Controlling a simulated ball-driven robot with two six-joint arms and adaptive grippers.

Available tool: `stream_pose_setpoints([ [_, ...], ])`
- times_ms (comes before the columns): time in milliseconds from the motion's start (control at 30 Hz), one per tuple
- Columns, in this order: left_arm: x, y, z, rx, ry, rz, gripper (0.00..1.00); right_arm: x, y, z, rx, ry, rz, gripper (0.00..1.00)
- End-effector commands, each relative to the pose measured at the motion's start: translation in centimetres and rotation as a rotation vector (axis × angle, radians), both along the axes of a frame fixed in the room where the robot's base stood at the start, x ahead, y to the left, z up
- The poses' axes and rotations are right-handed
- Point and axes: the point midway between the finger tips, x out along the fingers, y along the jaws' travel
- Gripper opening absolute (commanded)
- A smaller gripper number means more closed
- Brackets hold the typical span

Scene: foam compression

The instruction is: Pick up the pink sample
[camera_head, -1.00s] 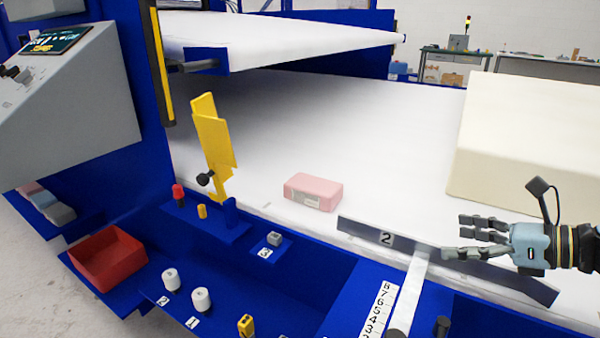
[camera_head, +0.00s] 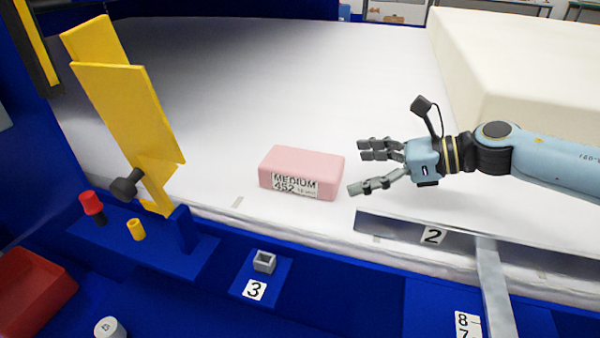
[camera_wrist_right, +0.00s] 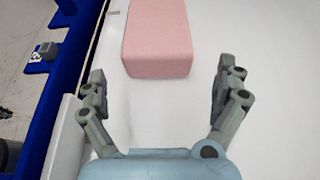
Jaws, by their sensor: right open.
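The pink sample (camera_head: 302,165) is a block lying on the white surface, with a label reading "MEDIUM 452" on its front side. My right gripper (camera_head: 357,168) is open and empty just to the right of the block, its fingers pointing left at it. In the right wrist view the pink sample (camera_wrist_right: 157,40) lies ahead of the open fingers of my right gripper (camera_wrist_right: 160,82), roughly between their lines, with a small gap. The far end of the block is cut off there. My left gripper is not in view.
A metal bar marked 2 (camera_head: 400,229) lies along the front edge, close below my right gripper. A large cream foam block (camera_head: 530,70) stands behind at right. A yellow bracket (camera_head: 125,105) stands at left. A red bin (camera_head: 30,290) sits lower left. The white surface behind the sample is clear.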

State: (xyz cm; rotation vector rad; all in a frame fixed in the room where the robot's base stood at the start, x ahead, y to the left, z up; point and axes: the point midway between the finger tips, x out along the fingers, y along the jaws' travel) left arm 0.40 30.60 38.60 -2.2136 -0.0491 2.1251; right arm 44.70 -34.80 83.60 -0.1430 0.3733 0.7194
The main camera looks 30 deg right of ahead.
Motion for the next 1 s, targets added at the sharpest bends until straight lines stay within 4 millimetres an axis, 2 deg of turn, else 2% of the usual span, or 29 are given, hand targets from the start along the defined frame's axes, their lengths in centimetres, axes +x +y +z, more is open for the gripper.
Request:
stream_pose_setpoints([
  [167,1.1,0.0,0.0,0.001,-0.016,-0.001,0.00,0.9,0.8,-0.5,0.002,0.001,-0.002,1.00],
  [300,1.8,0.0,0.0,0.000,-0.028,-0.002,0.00,2.2,2.3,-1.5,0.005,-0.001,-0.003,1.00],
  [500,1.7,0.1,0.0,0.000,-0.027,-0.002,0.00,3.7,3.7,-2.5,0.002,0.000,-0.002,1.00],
  [733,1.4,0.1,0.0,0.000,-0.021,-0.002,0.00,3.8,3.7,-2.6,-0.001,0.002,0.000,1.00],
  [767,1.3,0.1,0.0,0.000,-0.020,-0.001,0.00,3.8,3.7,-2.6,-0.001,0.002,0.000,0.99],
  [933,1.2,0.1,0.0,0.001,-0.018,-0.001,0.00,3.8,3.7,-2.6,-0.001,0.002,0.000,0.76],
  [1000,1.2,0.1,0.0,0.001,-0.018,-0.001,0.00,3.8,3.7,-2.6,-0.001,0.002,0.000,0.75],
])
